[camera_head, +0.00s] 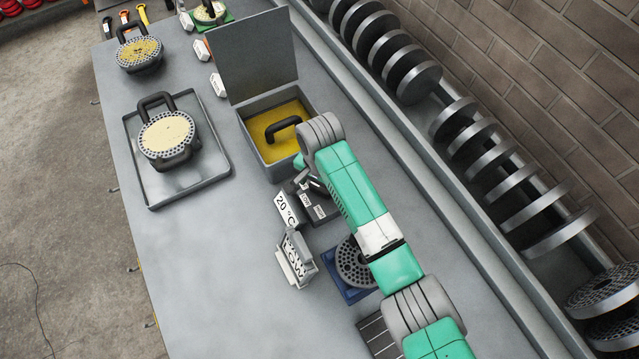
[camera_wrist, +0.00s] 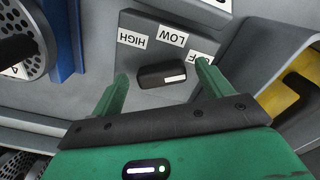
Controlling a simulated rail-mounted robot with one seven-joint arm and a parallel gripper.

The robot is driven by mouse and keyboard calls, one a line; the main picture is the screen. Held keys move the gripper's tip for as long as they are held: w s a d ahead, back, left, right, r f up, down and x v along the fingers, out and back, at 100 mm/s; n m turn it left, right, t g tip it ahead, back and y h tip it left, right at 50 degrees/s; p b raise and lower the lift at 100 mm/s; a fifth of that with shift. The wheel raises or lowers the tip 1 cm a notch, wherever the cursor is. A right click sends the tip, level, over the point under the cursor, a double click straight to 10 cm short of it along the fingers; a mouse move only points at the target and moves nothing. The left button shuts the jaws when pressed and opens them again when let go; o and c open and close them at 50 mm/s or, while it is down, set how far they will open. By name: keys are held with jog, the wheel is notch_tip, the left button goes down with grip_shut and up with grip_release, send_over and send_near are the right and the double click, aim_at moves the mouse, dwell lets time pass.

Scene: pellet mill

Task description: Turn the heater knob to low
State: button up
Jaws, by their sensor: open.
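The heater is a dark grey box (camera_head: 318,207) beside the open metal bin in the head view, partly hidden by my arm. In the wrist view its grey face (camera_wrist: 150,98) carries a black oblong knob (camera_wrist: 155,76). A white mark is at the knob's right end, on the side of a partly hidden label ending in F (camera_wrist: 198,57). The LOW label (camera_wrist: 172,35) is above the knob, and the HIGH label (camera_wrist: 132,38) is above left. My gripper (camera_wrist: 161,82) is open, with one green finger on each side of the knob. Gaps show between the fingers and the knob.
The open bin (camera_head: 243,118) holds yellow material and a black handle. A LOW sign (camera_head: 297,257) and a 20 °C sign (camera_head: 287,209) stand nearby. A perforated disc (camera_head: 354,264) lies under my arm.

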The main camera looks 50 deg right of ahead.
jog(key=c, duration=1)
jog(key=shift+r+n+p, duration=0.1)
jog(key=shift+n+p, duration=0.2)
jog(key=shift+p, duration=0.05)
jog(key=shift+r+n+p, duration=0.1)
jog(key=shift+n+p, duration=0.4)
jog(key=shift+n, duration=0.1)
jog(key=n+p, duration=0.2)
jog(key=n, duration=0.1)
jog(key=shift+n, duration=0.3)
jog(key=n+p, duration=0.1)
jog(key=n, duration=0.2)
jog(key=n+p, duration=0.1)
jog(key=n, duration=0.2)
jog(key=shift+s+d, duration=0.15)
jog(key=shift+n, duration=0.3)
